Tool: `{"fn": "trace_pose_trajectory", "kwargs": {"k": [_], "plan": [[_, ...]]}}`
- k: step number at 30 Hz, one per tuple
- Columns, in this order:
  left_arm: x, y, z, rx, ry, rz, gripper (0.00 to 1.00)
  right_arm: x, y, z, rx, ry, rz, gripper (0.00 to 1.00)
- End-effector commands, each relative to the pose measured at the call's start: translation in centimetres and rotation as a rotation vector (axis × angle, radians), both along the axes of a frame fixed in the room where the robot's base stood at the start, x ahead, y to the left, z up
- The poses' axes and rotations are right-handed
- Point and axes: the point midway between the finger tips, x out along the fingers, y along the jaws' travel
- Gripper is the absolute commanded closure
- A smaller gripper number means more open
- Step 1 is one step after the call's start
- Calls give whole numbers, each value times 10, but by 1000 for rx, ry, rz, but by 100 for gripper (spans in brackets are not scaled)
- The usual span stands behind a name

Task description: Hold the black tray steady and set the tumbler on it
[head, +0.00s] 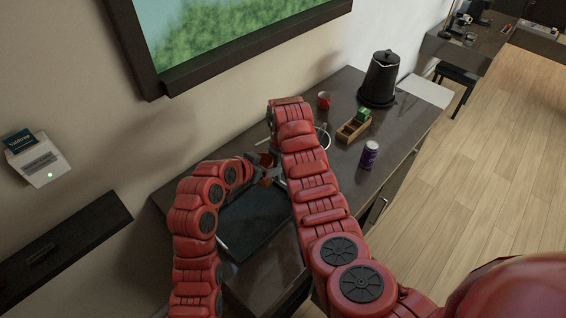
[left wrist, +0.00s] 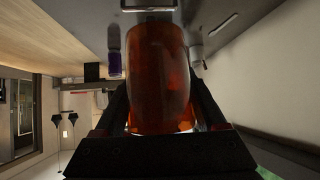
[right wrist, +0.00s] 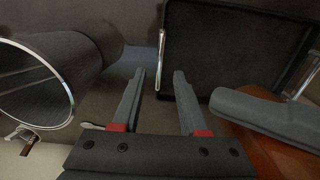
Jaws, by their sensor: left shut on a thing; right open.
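The black tray (head: 255,218) lies flat on the dark vanity top, partly hidden by my arms. In the right wrist view the tray (right wrist: 235,45) fills the upper right, with a silver handle (right wrist: 161,60) on its near side. My left gripper (head: 262,172) is shut on the amber tumbler (left wrist: 158,80), near the tray's far end. The tumbler (right wrist: 275,148) also shows at the lower right of the right wrist view. My right gripper (right wrist: 158,100) is open and empty, its fingertips close to the tray handle. In the head view my right arm hides this gripper.
A silver-rimmed round vessel (right wrist: 72,105) is left of my right gripper. Farther along the vanity are a purple can (head: 369,156), a wooden box (head: 350,130) with green items, a red mug (head: 323,100) and a black lidded bucket (head: 380,78). A wall shelf (head: 60,240) is at left.

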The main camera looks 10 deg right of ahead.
Motion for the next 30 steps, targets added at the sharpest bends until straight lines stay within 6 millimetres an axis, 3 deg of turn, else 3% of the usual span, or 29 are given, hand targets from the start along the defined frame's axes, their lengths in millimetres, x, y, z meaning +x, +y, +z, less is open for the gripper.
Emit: {"fn": "trace_pose_trajectory", "kwargs": {"k": [3,12,28,30], "plan": [[0,0,1,-1,-1,0,95,-1,0,-24,0,4,-1,57],[0,0,1,-1,-1,0,95,0,0,-63,4,4,-5,57],[0,0,1,-1,-1,0,95,1,0,-75,0,-4,0,57],[0,0,1,-1,-1,0,95,1,0,-75,0,-4,0,66]]}}
